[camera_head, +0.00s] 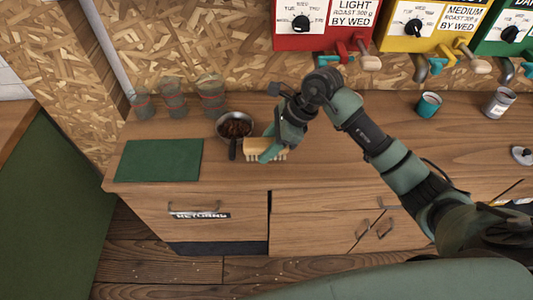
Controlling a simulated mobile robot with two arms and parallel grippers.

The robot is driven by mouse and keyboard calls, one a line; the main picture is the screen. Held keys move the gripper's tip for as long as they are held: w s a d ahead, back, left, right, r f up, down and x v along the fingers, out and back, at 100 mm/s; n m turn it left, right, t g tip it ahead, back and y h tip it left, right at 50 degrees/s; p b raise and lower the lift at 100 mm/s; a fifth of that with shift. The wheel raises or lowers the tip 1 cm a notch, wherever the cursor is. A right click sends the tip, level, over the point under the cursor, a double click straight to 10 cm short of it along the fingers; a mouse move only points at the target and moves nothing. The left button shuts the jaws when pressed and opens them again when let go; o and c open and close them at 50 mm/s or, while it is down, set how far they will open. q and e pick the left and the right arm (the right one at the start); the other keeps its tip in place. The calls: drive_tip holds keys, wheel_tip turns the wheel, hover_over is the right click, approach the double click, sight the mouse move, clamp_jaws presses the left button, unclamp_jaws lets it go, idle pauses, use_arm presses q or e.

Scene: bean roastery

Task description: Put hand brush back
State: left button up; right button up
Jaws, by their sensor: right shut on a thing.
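The hand brush (252,146) has a pale wooden block with short light bristles. It is at the counter's front, left of the middle. My right gripper (273,147) reaches in from the right and is shut on the brush. The fingers and wrist cover part of it. I cannot tell whether the brush touches the counter or is just above it. My left gripper is not in view.
A small dark pan (235,125) of brown beans stands just left of the brush. A green mat (160,160) lies farther left. Several clear cups (172,104) stand behind. Red (327,22) and yellow dispensers hang at the back. A teal cup (428,105) stands at right.

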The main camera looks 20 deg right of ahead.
wheel_tip(320, 180, down, 4)
drive_tip(key=shift+f+p, duration=0.1)
drive_tip(key=shift+p, duration=0.35)
drive_tip(key=shift+f, duration=0.15)
drive_tip(key=o, duration=1.3)
drive_tip(key=shift+f, duration=0.1)
drive_tip(key=b+v, duration=0.2)
drive_tip(key=v, duration=0.9)
drive_tip(key=shift+b, duration=0.35)
drive_tip(key=shift+s+d+r, duration=0.1)
drive_tip(key=shift+d+r, duration=0.15)
drive_tip(key=shift+r, duration=0.35)
